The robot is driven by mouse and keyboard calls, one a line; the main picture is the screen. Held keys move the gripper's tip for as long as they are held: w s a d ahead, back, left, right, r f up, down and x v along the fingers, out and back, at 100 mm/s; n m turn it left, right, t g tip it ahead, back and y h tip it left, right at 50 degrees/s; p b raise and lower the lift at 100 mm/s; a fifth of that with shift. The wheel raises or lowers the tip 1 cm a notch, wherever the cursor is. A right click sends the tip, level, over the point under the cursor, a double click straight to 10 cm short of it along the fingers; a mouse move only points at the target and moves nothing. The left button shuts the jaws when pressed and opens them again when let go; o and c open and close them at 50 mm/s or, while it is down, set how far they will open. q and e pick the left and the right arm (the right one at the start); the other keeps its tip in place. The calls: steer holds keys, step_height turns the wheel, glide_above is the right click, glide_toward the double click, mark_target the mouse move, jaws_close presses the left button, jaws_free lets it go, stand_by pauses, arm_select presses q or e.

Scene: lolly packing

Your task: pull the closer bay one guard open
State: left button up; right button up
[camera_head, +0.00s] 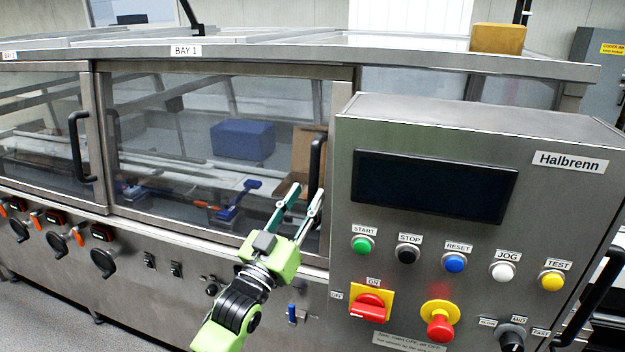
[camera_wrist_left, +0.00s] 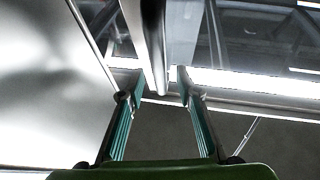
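The bay one guard (camera_head: 185,85) is a clear, metal-framed panel under the BAY 1 label (camera_head: 186,50). It looks closed. Its black upright handle (camera_head: 316,160) is on the right side, beside the control box. My left gripper (camera_head: 309,189) is open, with its fingertips around the lower part of this handle. In the left wrist view, the handle (camera_wrist_left: 154,45) shows between the two open fingertips (camera_wrist_left: 159,78). A gap shows beside it, and I cannot tell whether either finger touches it. My right gripper is in neither view.
The Halbrenn control box (camera_head: 440,125) juts out just right of the handle. Another guard with a black handle (camera_head: 80,146) is at the left. Knobs (camera_head: 103,262) line the panel below. A blue block (camera_head: 242,140) is behind the glass. A tan block (camera_head: 497,38) sits on top.

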mark_target(310, 190)
arm_select(q)
steer(key=shift+p+x, duration=0.35)
steer(key=shift+x, duration=1.7)
jaws_close()
